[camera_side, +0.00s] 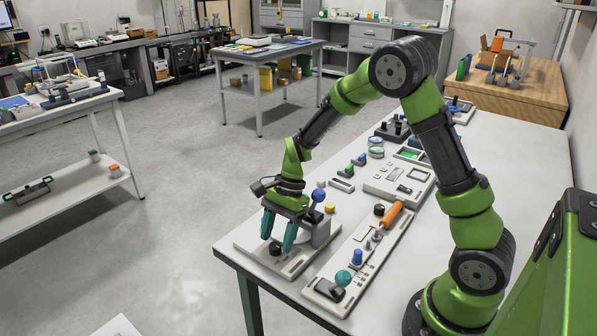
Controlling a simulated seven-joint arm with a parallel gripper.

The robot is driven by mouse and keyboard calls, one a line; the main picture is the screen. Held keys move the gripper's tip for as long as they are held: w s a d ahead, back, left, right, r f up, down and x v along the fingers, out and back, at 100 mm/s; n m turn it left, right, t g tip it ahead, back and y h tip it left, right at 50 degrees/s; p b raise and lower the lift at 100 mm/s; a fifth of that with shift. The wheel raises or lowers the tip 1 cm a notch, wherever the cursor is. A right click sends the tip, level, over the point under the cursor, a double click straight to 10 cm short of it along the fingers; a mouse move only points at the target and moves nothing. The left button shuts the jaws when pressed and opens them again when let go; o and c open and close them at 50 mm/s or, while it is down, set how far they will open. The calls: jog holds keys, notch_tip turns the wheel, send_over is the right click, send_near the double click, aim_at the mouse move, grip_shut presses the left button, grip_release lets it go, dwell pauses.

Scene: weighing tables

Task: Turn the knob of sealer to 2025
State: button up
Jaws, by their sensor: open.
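A flat light-grey panel (300,262) lies at the near left corner of the white table. A black round knob (275,248) is on it, and a grey block with a blue ball lever (318,196) stands at its right. I cannot read a label or scale, so I cannot tell for sure that this is the sealer. My gripper (278,237) points down just above the black knob, its two teal fingers apart on either side of it. I cannot tell whether the fingers touch the knob.
Beside it lies a long panel (322,290) with a teal ball, a blue knob and an orange handle (391,214). A grey panel with buttons (381,187) and small parts lie farther back. The table's left edge is close to my gripper.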

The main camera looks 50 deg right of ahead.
jog(key=shift+x, duration=0.8)
jog(key=shift+c, duration=0.5)
jog(key=c, duration=1)
jog(key=shift+o, duration=0.2)
jog(key=shift+n, duration=0.3)
jog(key=n+g, duration=0.1)
jog(key=n, duration=0.3)
jog(key=shift+w+g, duration=0.15)
jog(key=shift+g, duration=0.25)
jog(key=shift+a+n+g+h, duration=0.1)
jog(key=shift+n+g+h, duration=0.5)
jog(key=shift+n, duration=1.5)
